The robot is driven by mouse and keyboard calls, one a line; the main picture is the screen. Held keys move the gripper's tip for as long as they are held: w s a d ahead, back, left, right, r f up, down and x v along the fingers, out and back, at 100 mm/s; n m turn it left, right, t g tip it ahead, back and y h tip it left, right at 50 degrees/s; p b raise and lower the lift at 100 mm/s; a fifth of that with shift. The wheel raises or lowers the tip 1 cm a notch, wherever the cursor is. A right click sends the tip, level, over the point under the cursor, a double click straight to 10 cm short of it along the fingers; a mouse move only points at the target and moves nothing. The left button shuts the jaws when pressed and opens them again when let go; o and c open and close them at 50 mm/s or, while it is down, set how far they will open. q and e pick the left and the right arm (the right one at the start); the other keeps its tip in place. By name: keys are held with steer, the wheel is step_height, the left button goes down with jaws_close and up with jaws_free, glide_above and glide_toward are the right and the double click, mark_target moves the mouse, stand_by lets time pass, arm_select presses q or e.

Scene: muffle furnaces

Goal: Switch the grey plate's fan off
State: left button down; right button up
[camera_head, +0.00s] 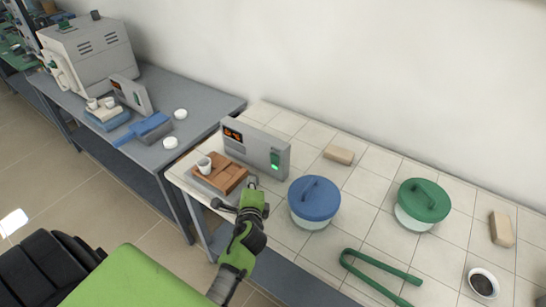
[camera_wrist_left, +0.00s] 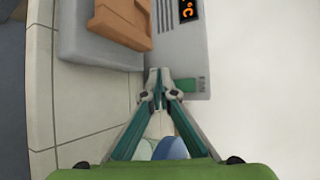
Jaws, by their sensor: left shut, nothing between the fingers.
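The grey plate (camera_head: 208,184) lies at the left end of the tiled bench, with a brown block on it; it also shows in the wrist view (camera_wrist_left: 80,42). Its grey control box (camera_head: 255,143) stands behind it with a lit orange display (camera_head: 233,134). A green switch (camera_head: 275,160) glows at the box's right end; in the wrist view it is green too (camera_wrist_left: 188,85). My left gripper (camera_head: 252,183) is shut and empty, its tips just in front of the box near the switch. I cannot tell whether they touch it. My right gripper is not in view.
To the right are a blue-lidded jar (camera_head: 314,198), a green-lidded jar (camera_head: 423,201) and green tongs (camera_head: 380,275). A grey table (camera_head: 205,115) with a furnace (camera_head: 90,55) stands at left.

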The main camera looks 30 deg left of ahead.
mark_target(274, 160)
arm_select(q)
steer(key=w+r+b, duration=0.1)
steer(key=w, duration=0.7)
steer(key=shift+w+d+b, duration=0.3)
steer(key=shift+b, duration=0.1)
steer(key=shift+w, duration=0.1)
stand_by(1.0)
steer(key=shift+w+r, duration=0.1)
steer(key=shift+w, duration=0.25)
steer(key=shift+w, duration=0.3)
stand_by(0.7)
steer(key=shift+s, duration=0.1)
steer(key=shift+s, duration=0.7)
